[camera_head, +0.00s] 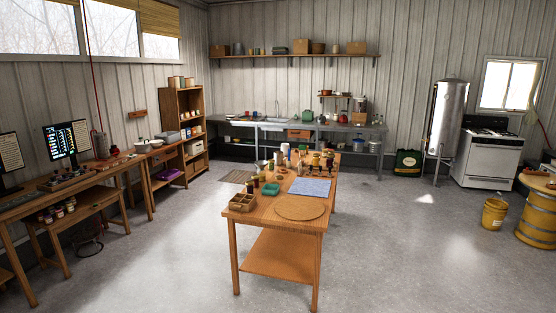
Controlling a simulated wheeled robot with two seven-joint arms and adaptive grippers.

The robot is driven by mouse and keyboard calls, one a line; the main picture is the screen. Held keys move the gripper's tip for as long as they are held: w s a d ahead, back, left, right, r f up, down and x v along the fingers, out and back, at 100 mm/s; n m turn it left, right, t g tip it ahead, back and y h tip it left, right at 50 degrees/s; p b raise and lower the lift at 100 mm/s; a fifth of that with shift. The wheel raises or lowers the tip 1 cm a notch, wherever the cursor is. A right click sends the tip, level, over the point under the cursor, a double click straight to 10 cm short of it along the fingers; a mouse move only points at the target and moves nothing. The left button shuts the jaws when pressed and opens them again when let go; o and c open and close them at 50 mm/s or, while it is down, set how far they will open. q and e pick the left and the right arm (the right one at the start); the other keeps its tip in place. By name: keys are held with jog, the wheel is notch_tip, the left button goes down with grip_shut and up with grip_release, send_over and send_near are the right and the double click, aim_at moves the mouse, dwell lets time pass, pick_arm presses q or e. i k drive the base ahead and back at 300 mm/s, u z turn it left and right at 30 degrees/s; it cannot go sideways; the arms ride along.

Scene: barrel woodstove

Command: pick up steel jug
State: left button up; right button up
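I cannot make out the steel jug with certainty at this size. A pale upright cylinder (284,149) stands among small items at the far end of the wooden table (262,214). A small grey metallic vessel (261,165) shows by that table's far left edge; I cannot tell whether it is a jug. Neither of my grippers is in view.
The table also holds a divided wooden box (242,202), a round mat (300,207) and a blue cloth (310,187). Workbenches line the left and back walls. A yellow bucket (494,213) stands at right near a white stove (490,155). Open floor surrounds the table.

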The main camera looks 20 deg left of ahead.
aim_at(278, 155)
jog(key=z, duration=0.4)
jog(key=k, duration=0.5)
jog(key=z, duration=0.55)
jog(key=i, duration=0.85)
jog(key=u, duration=0.4)
jog(key=i, duration=2.15)
jog(key=u, duration=0.35)
jog(key=i, duration=2.05)
jog(key=u, duration=0.2)
jog(key=i, duration=2)
jog(key=u, duration=0.25)
jog(key=i, duration=1.95)
jog(key=u, duration=0.25)
jog(key=i, duration=2)
jog(key=u, duration=0.5)
jog(key=i, duration=1.95)
jog(key=u, duration=0.5)
